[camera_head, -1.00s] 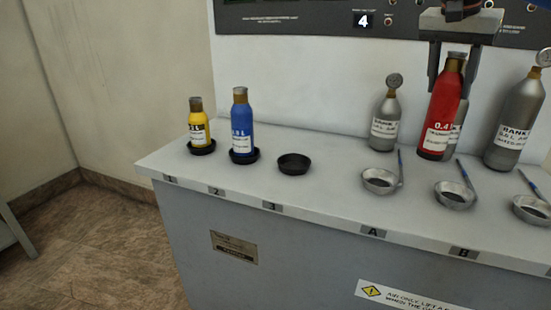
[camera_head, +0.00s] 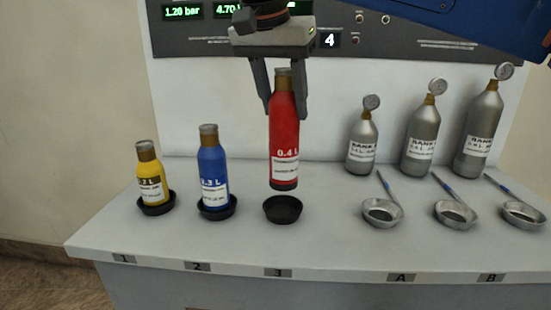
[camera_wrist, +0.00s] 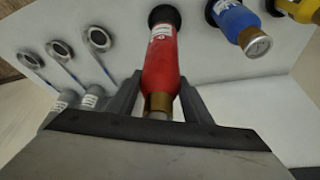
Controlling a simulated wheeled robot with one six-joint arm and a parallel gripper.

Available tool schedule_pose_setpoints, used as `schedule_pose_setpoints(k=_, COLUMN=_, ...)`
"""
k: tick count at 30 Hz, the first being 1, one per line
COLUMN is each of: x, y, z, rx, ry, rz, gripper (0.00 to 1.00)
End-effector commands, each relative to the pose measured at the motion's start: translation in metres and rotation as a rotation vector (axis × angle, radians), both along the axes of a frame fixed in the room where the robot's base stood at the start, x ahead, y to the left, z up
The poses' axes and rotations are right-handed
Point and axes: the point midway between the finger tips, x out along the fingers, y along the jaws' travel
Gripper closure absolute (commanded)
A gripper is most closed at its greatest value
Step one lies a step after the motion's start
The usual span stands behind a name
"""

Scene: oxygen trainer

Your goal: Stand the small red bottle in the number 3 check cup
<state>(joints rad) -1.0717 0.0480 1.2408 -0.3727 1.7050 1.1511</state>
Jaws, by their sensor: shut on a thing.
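The red bottle (camera_head: 284,140), labelled 0.4 L, hangs upright from my gripper (camera_head: 285,112), whose fingers are shut on its upper part. It also shows between the fingers in the wrist view (camera_wrist: 162,65). The number 3 check cup (camera_head: 283,210) is a shallow black dish behind the label 3 (camera_head: 278,273). In the head view the bottle's base appears just above the cup's back rim, apart from it. In the wrist view the black cup (camera_wrist: 164,14) shows partly past the bottle's base. The cup looks empty.
The yellow bottle (camera_head: 150,178) stands in cup 1 and the blue bottle (camera_head: 212,170) in cup 2, left of cup 3. Several grey gauge cylinders (camera_head: 421,140) stand at the right, behind metal ladle-like cups (camera_head: 382,213). A panel rises behind the counter (camera_head: 180,245).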

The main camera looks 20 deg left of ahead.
Motion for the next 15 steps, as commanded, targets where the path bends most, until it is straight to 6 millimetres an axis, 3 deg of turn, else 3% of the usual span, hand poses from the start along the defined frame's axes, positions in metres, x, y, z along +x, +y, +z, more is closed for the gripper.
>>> schedule_pose_setpoints(k=15, x=0.000, y=0.000, z=-0.056, rx=0.001, ry=0.000, rz=0.000, gripper=1.00)
